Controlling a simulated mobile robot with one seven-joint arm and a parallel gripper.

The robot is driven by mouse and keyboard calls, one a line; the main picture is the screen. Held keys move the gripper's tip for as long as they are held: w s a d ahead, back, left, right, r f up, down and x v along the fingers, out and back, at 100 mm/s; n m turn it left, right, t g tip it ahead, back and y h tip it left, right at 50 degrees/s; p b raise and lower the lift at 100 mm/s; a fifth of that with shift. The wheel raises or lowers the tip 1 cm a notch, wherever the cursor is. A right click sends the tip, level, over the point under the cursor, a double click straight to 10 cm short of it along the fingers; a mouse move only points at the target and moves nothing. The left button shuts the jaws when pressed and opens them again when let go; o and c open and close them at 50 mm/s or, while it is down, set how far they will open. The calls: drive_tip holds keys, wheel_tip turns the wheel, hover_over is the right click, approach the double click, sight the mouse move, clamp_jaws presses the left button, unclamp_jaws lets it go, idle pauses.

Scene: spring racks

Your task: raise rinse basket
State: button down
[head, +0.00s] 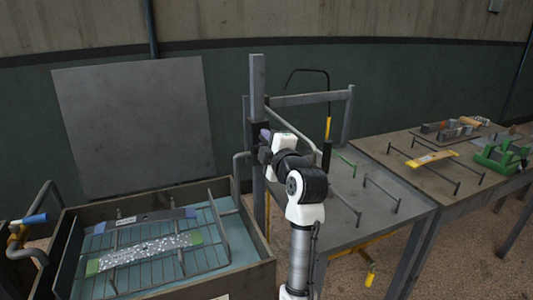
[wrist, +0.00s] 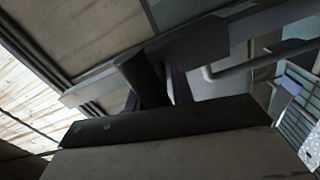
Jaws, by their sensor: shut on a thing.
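The rinse basket (head: 215,232) is a dark wire rack in the tank (head: 262,275) at the left in the head view. A grey leaf spring with blue ends (head: 145,218) and a speckled spring with green ends (head: 140,252) lie on it. Pale teal liquid shows around and below its wires. My gripper (head: 266,143) is at the upright grey post (head: 257,85) by the tank's right side. In the wrist view it is shut on a dark handle (wrist: 142,76), which meets a grey bar (wrist: 210,42). My arm partly hides the handle in the head view.
A grey table with rods and an upright frame (head: 350,110) stands right of the post. Another table (head: 400,165) farther right holds a yellow-marked spring, tools and a green device (head: 500,155). A flat grey panel (head: 135,125) stands behind the tank.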

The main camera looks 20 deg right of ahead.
drive_tip(key=shift+r, duration=0.5)
drive_tip(key=c, duration=1.2)
unclamp_jaws()
drive_tip(key=shift+c, duration=0.2)
drive_tip(key=shift+f, duration=0.1)
drive_tip(key=shift+s+f, duration=0.1)
drive_tip(key=shift+f, duration=0.05)
drive_tip(key=shift+s, duration=0.3)
drive_tip(key=s+b, duration=0.4)
drive_tip(key=s, duration=0.9)
drive_tip(key=shift+d+b, duration=0.2)
drive_tip(key=shift+b, duration=0.1)
